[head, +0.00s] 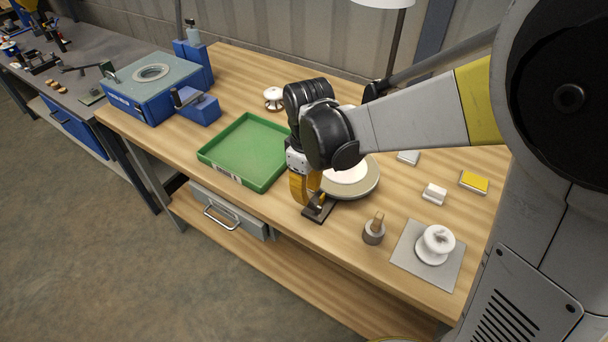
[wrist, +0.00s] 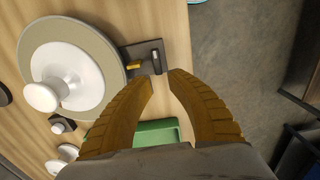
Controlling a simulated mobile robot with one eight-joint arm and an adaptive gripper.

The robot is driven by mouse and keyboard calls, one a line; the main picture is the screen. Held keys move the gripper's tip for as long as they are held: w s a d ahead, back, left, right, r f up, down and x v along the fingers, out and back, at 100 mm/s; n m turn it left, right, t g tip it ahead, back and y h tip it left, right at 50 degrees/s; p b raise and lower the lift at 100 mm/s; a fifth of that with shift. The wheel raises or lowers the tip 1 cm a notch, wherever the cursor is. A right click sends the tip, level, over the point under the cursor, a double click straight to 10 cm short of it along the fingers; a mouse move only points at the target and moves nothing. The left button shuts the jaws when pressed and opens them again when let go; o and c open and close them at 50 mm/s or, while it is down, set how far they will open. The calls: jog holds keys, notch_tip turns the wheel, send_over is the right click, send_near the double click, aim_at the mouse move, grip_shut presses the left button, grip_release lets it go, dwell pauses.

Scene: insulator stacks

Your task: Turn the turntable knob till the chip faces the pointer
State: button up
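The turntable (head: 366,190) is a round grey-beige disc near the middle of the bench, partly hidden by my arm. In the wrist view its disc (wrist: 37,48) carries a white insulator (wrist: 85,68) with a round white top. A dark plate (wrist: 152,49) beside the disc bears a small brass pointer-like piece (wrist: 135,66) aimed at the rim and a short grey-and-black post (wrist: 156,57). My gripper (wrist: 160,76) is open and empty, its yellow fingertips just beside this plate. In the head view my gripper (head: 305,188) hangs at the turntable's near-left side. I cannot make out the chip.
A green tray (head: 203,154) lies left of my gripper. A grey cup with a wooden peg (head: 374,229), a white insulator on a grey mat (head: 405,255), and small white and yellow blocks (head: 474,181) stand to the right. A blue machine (head: 150,92) is at the back left.

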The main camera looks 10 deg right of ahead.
aim_at(306, 212)
jog(key=shift+f+b, duration=0.5)
jog(key=shift+f, duration=1.4)
grip_shut()
jog(key=shift+n, duration=0.3)
jog(key=n, duration=0.4)
jog(key=shift+s+a, duration=0.15)
jog(key=shift+s, duration=0.25)
jog(key=shift+s+n, duration=0.25)
jog(key=shift+n, duration=1.05)
jog(key=shift+s+n, duration=0.2)
jog(key=shift+n, duration=1.1)
